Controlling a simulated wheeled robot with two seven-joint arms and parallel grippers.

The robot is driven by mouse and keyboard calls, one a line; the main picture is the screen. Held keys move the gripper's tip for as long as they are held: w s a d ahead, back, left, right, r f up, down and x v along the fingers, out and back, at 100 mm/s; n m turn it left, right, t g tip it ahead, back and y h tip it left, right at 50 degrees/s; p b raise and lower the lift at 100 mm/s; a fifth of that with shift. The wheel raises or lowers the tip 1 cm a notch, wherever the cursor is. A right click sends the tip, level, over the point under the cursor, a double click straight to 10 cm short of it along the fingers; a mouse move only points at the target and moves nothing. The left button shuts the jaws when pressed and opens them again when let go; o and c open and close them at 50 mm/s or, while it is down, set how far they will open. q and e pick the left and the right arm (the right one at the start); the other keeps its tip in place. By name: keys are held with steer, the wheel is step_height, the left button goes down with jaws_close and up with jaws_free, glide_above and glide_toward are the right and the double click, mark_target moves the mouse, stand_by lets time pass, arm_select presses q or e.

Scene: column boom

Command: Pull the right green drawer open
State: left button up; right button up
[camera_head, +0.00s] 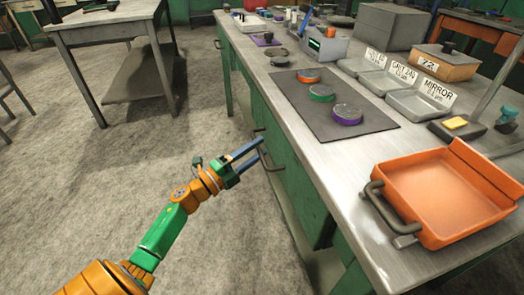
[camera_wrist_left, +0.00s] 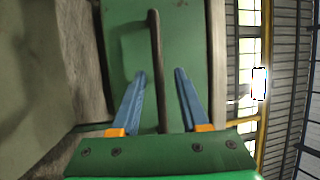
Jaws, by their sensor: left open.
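The workbench has green drawer fronts along its side, and the one by my left gripper is a green front (camera_wrist_left: 180,45) with a dark bar handle (camera_wrist_left: 156,60). In the head view a dark handle (camera_head: 272,163) shows just at the fingertips. My left gripper (camera_head: 261,147) is open, its two blue fingers reaching toward the bench side. In the left wrist view the handle runs between the two fingers (camera_wrist_left: 160,73), with a gap on each side. I cannot tell how deep the fingers reach past the bar. My right gripper is not in view.
An orange tray (camera_head: 445,200) with a dark handle stands on the near end of the bench top (camera_head: 345,190). A dark mat (camera_head: 300,108) holds several coloured discs. The floor (camera_head: 100,175) left of the bench is clear, with another table (camera_head: 105,32) behind.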

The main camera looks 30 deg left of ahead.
arm_select(q)
steer(key=shift+w+d, duration=0.15)
steer(key=shift+w, duration=0.3)
jaws_close()
stand_by(1.1)
